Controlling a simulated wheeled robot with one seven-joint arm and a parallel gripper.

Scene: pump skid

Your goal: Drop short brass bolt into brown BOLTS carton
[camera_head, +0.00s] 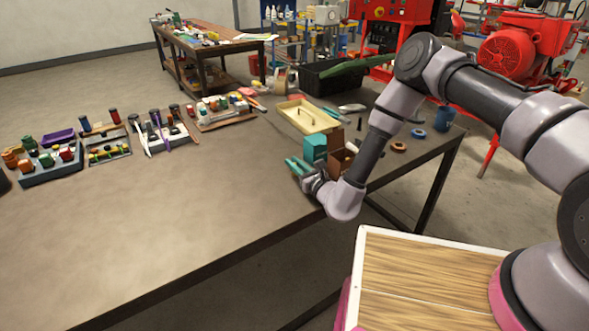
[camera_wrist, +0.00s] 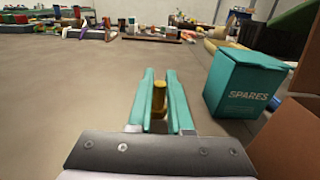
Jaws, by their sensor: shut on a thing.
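My gripper (camera_head: 296,166) has teal fingers and is low over the table near its front edge. In the wrist view my gripper (camera_wrist: 160,88) is shut on the short brass bolt (camera_wrist: 159,92), whose round head shows upright between the fingers. The bolt is too small to make out in the head view. The brown carton (camera_head: 340,160) stands on the table to the right of my gripper, partly hidden by my arm, with a flap up. Its brown side also shows at the right edge of the wrist view (camera_wrist: 290,138). Its lettering is not visible.
A teal SPARES box (camera_wrist: 243,84) stands right of my gripper, beside the carton; it also shows in the head view (camera_head: 315,148). A cream tray (camera_head: 290,110) and a black crate (camera_head: 318,78) lie behind. The table's left middle is clear.

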